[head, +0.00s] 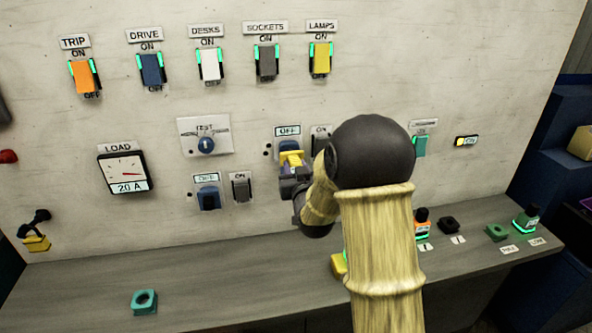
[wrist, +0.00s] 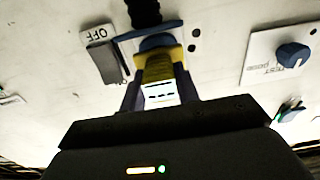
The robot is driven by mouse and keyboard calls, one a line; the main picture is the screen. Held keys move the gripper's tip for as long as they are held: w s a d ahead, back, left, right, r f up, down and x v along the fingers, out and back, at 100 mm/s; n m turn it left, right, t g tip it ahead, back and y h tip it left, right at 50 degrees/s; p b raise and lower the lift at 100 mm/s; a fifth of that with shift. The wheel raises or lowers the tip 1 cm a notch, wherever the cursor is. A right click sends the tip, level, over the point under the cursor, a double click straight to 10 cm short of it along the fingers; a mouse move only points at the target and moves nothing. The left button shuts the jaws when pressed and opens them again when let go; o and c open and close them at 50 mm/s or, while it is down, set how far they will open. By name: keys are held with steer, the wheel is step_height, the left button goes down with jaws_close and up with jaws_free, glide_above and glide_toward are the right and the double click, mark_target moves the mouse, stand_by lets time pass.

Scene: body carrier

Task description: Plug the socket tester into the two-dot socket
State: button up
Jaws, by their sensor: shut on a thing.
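The yellow socket tester (wrist: 158,72), with a white marked face, is between the fingers of my gripper (wrist: 160,98). It also shows as a yellow block (head: 291,159) in the head view. My gripper (head: 293,180) is shut on it, in front of the blue two-dot socket (wrist: 157,41). Two dark dots are beside this socket in both views. The tester's front overlaps the socket; whether its pins are fully in is hidden. No lit lamp shows on its face.
Another blue socket (head: 208,198) with one dot and a grey switch (head: 241,187) are below left. A TEST knob (head: 206,145) is left of the two-dot socket. A grey ledge (head: 215,280) carries a teal ring (head: 144,301) and several small blocks.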

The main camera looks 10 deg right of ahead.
steer(key=shift+w, duration=0.95)
steer(key=o, duration=1.2)
steer(key=shift+s, duration=0.1)
steer(key=shift+s+b, duration=4.55)
steer(key=shift+s, duration=4.05)
